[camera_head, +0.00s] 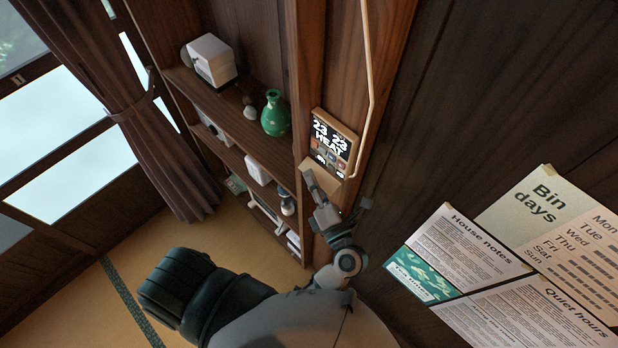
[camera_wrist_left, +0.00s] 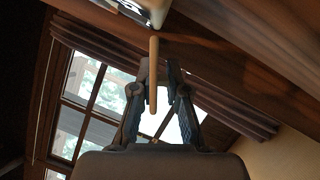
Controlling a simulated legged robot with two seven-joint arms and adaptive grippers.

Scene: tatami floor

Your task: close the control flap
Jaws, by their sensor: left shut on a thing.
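The control panel (camera_head: 335,138) is mounted on the dark wooden wall. Its lit display reads "23 23 HEAT" above small coloured buttons. A beige flap (camera_head: 321,173) juts out from the panel's lower edge, standing open, with the buttons uncovered. My left gripper (camera_head: 318,191) is at the flap's lower left end and partly covers it. In the left wrist view, the flap shows nearly edge-on as a thin tan strip (camera_wrist_left: 153,95) between the fingers of the left gripper (camera_wrist_left: 162,80), which is shut on it. My right gripper is out of view.
A pale conduit (camera_head: 370,90) runs down the wall close to the panel's right side. Shelves left of it hold a green vase (camera_head: 275,114) and a white box (camera_head: 211,59). Paper notices (camera_head: 550,215) hang at the right. Wall between panel and notices is bare.

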